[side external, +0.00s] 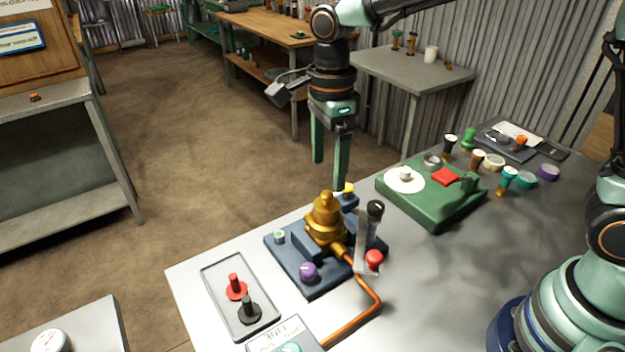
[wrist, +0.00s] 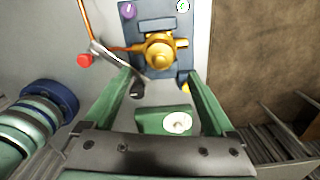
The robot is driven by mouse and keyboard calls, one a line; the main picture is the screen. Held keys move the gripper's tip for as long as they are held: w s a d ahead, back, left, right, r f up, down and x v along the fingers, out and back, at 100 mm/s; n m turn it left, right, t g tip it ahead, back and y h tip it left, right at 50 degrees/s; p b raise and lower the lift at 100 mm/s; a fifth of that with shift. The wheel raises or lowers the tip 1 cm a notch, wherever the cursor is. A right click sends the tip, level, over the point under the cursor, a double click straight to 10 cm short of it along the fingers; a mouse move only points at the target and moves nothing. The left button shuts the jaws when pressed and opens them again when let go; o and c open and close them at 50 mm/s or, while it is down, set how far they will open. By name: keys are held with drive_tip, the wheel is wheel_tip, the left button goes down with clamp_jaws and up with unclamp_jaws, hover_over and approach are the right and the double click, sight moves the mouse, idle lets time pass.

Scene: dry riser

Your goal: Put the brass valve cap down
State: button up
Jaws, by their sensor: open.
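The brass valve (side external: 324,226) stands upright on a dark blue base plate (side external: 318,284) on the grey table. Its rounded, stepped top, which looks like the brass valve cap (side external: 325,201), sits on the body; I cannot make out a seam between them. In the wrist view the brass top (wrist: 160,50) shows from above, beyond the fingertips. My gripper (side external: 329,174) is open and empty, its two green fingers pointing down above and just behind the brass top, apart from it. It also shows in the wrist view (wrist: 158,78).
A grey lever with a black knob (side external: 375,208) and a red ball (side external: 374,259) stands right beside the valve. A copper pipe (side external: 370,290) runs forward. A tray (side external: 213,288) holds red and black pegs. A green box (side external: 432,205) stands at the right.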

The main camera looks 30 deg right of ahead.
sight(329, 192)
wheel_tip(329, 192, up, 3)
drive_tip(key=shift+f, duration=0.1)
drive_tip(key=s+d+r+n+t, duration=0.1)
drive_tip(key=s+d+n, duration=0.4)
drive_tip(key=n, duration=0.5)
drive_tip(key=s+d+r+n+t, duration=0.2)
drive_tip(key=s+d+n+t, duration=0.2)
drive_tip(key=d+n, duration=0.6)
drive_tip(key=shift+s+r+t, duration=0.2)
drive_tip(key=shift+s+t, duration=0.1)
drive_tip(key=shift+s, duration=0.45)
